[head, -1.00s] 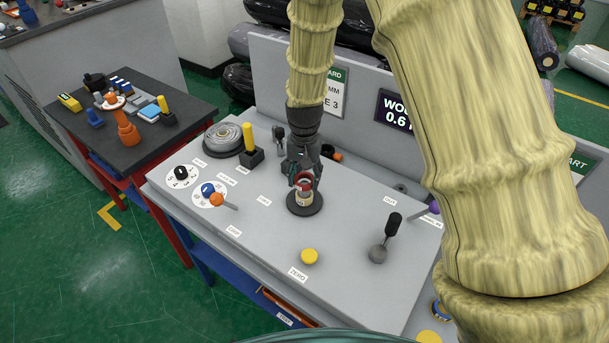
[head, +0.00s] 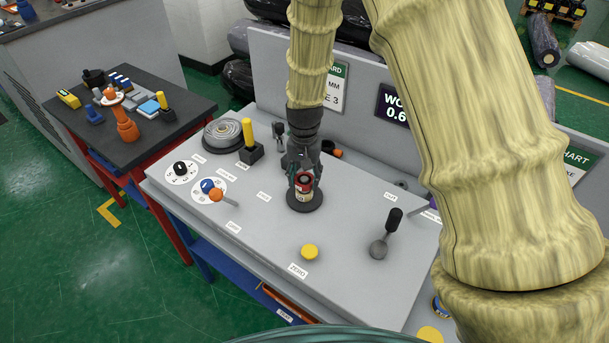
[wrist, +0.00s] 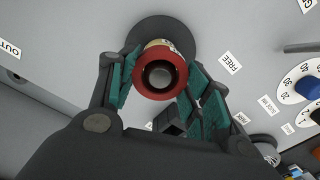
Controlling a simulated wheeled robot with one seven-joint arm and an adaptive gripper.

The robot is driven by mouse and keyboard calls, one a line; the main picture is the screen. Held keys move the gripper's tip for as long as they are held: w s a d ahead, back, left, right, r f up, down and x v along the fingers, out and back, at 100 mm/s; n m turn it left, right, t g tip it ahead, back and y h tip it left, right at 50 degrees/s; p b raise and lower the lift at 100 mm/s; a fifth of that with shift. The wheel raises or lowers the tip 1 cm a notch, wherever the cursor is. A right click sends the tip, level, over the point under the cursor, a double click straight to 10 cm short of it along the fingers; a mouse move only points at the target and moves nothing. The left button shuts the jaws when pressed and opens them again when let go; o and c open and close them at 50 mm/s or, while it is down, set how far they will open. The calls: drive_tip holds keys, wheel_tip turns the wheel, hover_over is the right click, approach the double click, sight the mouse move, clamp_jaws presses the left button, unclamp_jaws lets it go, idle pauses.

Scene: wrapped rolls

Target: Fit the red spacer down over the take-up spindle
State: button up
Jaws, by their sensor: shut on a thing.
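The red spacer (wrist: 140,76) shows in the wrist view as a thick red ring with a dark hole and a grey round centre. In the head view the spacer (head: 304,178) sits at the tip of my gripper (head: 305,184). A cream, labelled cylinder (head: 303,194) shows directly below the red ring, above a black round base (head: 317,199). My gripper is shut on the spacer, with teal-padded fingers at either side of it in the wrist view. The take-up spindle is mostly hidden; I cannot tell how far the ring is around it.
A yellow button (head: 309,251) and a black-handled lever (head: 389,230) stand right of the base. Dials, an orange-knobbed lever (head: 216,195), a yellow-handled block (head: 250,140) and a grey film roll (head: 222,132) stand left. The bench front is clear.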

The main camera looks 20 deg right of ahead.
drive_tip(key=shift+f+b, duration=0.5)
drive_tip(key=shift+f, duration=0.6)
drive_tip(key=o, duration=0.9)
wheel_tip(320, 180, up, 12)
drive_tip(key=shift+f, duration=0.1)
idle(0.5)
